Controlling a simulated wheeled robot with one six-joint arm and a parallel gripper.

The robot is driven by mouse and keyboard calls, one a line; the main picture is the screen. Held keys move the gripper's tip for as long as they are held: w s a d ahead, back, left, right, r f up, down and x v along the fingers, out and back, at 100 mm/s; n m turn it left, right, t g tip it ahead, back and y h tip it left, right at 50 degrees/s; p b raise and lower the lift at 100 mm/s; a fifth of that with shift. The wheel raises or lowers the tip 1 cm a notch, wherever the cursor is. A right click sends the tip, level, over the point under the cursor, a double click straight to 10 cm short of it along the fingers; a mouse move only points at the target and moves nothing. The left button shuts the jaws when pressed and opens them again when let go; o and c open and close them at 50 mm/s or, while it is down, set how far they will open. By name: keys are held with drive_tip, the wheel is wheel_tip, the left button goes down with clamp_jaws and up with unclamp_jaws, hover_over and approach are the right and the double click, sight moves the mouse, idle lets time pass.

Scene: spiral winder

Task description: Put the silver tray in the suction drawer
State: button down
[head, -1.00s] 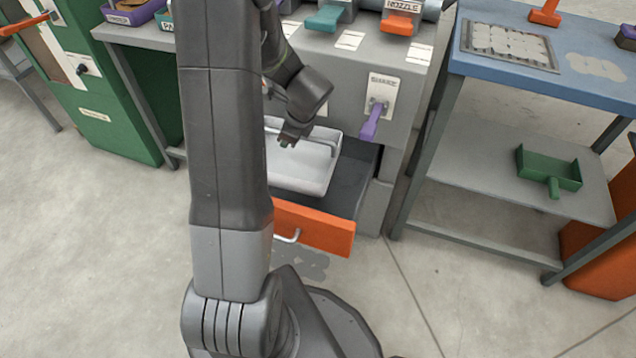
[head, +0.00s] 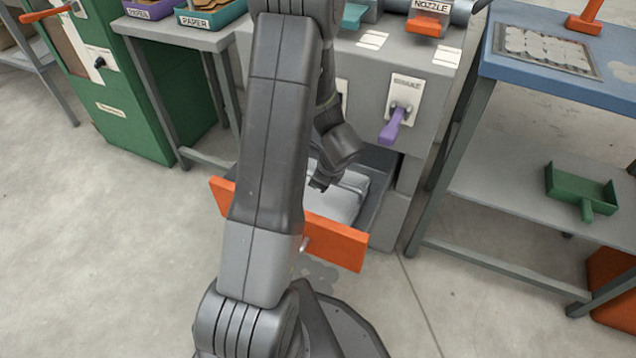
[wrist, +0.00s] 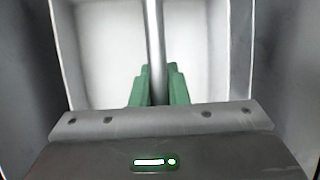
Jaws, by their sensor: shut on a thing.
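The silver tray (head: 343,205) is inside the open drawer with the orange front (head: 336,241), low between its walls. My arm hides part of the tray and of the drawer. In the wrist view the pale tray (wrist: 105,55) shows with a bar-like handle (wrist: 155,45) across its middle. The green fingertips of my gripper (wrist: 157,88) are closed on that handle. In the head view my gripper (head: 320,184) is over the tray. Whether the tray rests on the drawer floor cannot be told.
A purple lever (head: 393,127) sticks out of the grey cabinet above the drawer. To the right stands a blue-topped table (head: 560,75) with a green scoop (head: 580,190) on its lower shelf. Open floor lies at the left front.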

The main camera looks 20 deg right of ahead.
drive_tip(key=shift+f, duration=0.2)
drive_tip(key=c, duration=1.4)
unclamp_jaws()
drive_tip(key=shift+r, duration=0.1)
drive_tip(key=p+v, duration=0.8)
drive_tip(key=v, duration=0.4)
drive_tip(key=shift+r, duration=0.1)
